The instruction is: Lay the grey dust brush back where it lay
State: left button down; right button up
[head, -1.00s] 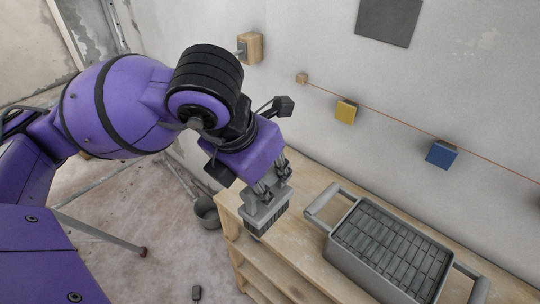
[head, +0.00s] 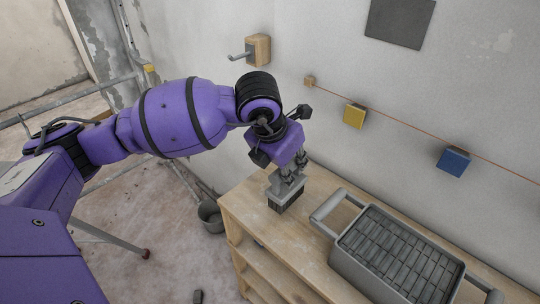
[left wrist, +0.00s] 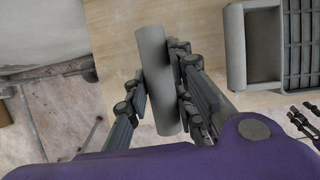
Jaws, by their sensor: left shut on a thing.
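The grey dust brush (head: 285,194) has a grey body and dark bristles pointing down. In the head view it is over the left end of the wooden bench top (head: 318,211); I cannot tell whether the bristles touch the wood. My left gripper (head: 288,176) is shut on the brush from above. In the left wrist view the grey handle (left wrist: 158,80) runs between the two fingers (left wrist: 160,92), and the bristles are hidden.
A grey tray with a slatted top (head: 347,246) and side handles stands on the bench to the right. A grey bucket (head: 211,217) is on the floor left of the bench. Wooden, yellow and blue blocks are along the wall. Bare wood lies between brush and tray.

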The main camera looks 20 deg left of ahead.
pick_arm(q)
jog(key=shift+p+x, duration=0.4)
jog(key=shift+x, duration=1.2)
jog(key=shift+s+a+f, duration=0.2)
jog(key=shift+s+f, duration=0.05)
jog(key=shift+f, duration=0.15)
jog(key=c, duration=1.5)
grip_release()
jog(key=shift+r, duration=0.25)
jog(key=v, duration=0.5)
jog(key=b+v, duration=0.1)
jog(key=v, duration=0.1)
jog(key=shift+s+r, duration=0.1)
jog(key=shift+s, duration=0.3)
